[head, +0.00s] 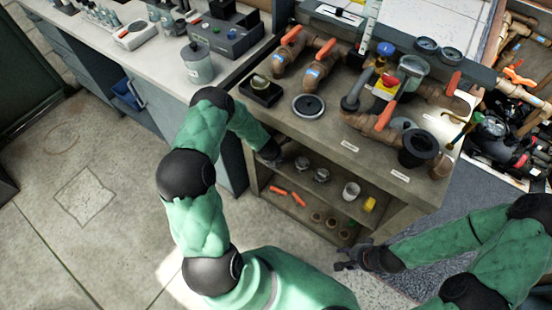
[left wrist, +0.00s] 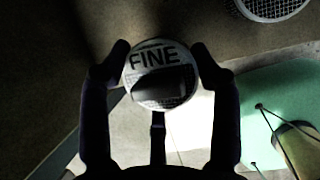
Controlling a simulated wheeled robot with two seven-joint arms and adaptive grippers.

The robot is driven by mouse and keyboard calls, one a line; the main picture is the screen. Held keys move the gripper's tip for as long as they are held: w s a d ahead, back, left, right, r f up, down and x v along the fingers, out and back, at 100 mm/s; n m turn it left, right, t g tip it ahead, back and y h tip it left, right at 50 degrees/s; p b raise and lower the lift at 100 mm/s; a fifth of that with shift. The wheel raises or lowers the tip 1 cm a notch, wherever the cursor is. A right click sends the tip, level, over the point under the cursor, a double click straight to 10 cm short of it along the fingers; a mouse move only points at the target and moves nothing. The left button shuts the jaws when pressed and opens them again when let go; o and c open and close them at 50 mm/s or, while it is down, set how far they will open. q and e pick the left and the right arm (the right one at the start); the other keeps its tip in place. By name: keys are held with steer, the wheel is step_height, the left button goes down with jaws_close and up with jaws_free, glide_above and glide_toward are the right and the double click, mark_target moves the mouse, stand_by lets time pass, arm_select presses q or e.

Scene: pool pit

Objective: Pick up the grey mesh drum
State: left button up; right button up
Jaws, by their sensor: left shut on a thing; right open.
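In the left wrist view my left gripper (left wrist: 160,75) is shut on a round grey mesh drum (left wrist: 160,62) with a pale band reading "FINE". Its two dark fingers press on the drum from both sides. In the head view this gripper (head: 285,152) reaches into the upper shelf of the bench; the held drum is hard to make out there. Another mesh drum (left wrist: 270,6) shows at the top right of the wrist view. My right gripper (head: 345,266) is open and empty, low in front of the bench.
Grey cylinders (head: 302,163) and (head: 322,174), a whitish cup (head: 351,191) and a yellow item (head: 369,204) stand on the shelf. Orange pieces (head: 278,190) and brown round parts lie below. The bench top (head: 335,125) above carries pipes and valves. The floor (head: 130,220) at left is clear.

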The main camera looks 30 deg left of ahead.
arm_select(q)
steer(key=s+d+r+p, duration=0.1)
steer(key=s+d+r, duration=0.2)
steer(key=s+r, duration=0.7)
steer(key=shift+s+p, duration=0.3)
steer(key=shift+s, duration=1.55)
steer(key=shift+r, duration=0.1)
